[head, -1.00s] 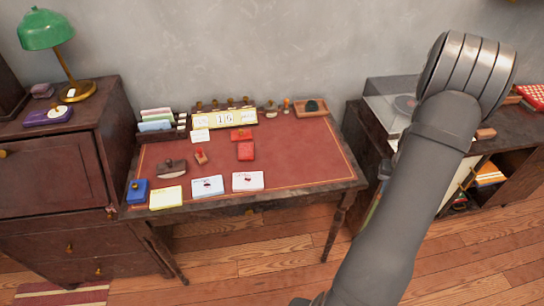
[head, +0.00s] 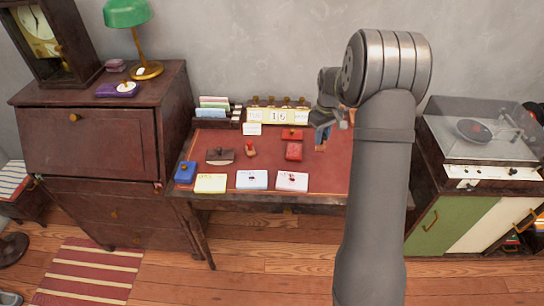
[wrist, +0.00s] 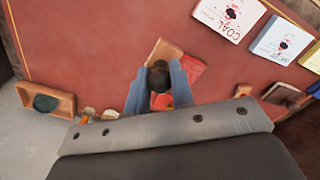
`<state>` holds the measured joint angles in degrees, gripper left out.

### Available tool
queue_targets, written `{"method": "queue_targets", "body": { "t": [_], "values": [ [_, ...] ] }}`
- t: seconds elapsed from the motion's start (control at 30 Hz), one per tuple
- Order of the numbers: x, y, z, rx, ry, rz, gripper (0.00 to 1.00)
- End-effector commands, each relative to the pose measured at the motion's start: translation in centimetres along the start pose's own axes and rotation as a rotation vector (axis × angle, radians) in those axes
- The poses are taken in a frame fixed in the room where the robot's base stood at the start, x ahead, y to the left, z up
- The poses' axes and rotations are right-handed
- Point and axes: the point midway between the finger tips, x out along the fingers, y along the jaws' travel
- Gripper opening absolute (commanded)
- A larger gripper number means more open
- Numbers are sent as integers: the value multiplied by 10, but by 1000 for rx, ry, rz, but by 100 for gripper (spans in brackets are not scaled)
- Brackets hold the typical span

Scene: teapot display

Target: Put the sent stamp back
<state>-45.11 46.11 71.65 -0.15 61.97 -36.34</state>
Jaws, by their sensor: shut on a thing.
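My gripper (head: 322,137) hangs over the right part of the red desk top, partly hidden by my arm. In the wrist view its two blue-grey fingers (wrist: 156,92) are shut on a stamp with a dark round knob (wrist: 160,76). A tan wooden block (wrist: 165,52) shows just beyond the knob; I cannot tell whether it is the held stamp's base. The stamp's label is hidden. Another small stamp (head: 250,149) stands upright on the desk, left of the red pad (head: 294,151). A stamp rack (head: 278,103) with several knobs stands at the back of the desk.
A date block (head: 282,117) stands before the rack, with a red box (head: 292,133) nearby. A rocker blotter (head: 220,156), a blue box (head: 186,172) and card stacks (head: 252,180) are left and in front. A wooden tray (wrist: 70,105) lies at the desk's edge.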

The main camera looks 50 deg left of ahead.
Motion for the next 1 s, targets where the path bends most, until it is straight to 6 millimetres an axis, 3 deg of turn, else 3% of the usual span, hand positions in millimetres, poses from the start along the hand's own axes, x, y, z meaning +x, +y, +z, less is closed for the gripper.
{"method": "queue_targets", "body": {
  "t": [0.1, 0.33, 0.8, 1.0],
  "values": [
    [-8, -26, -26, -87, 1, 1, 7],
    [-9, -50, -49, -151, 0, 0, 7],
    [48, -106, -126, -151, 0, 0, 7],
    [57, -113, -137, -148, 1, 0, 7]
  ]
}}
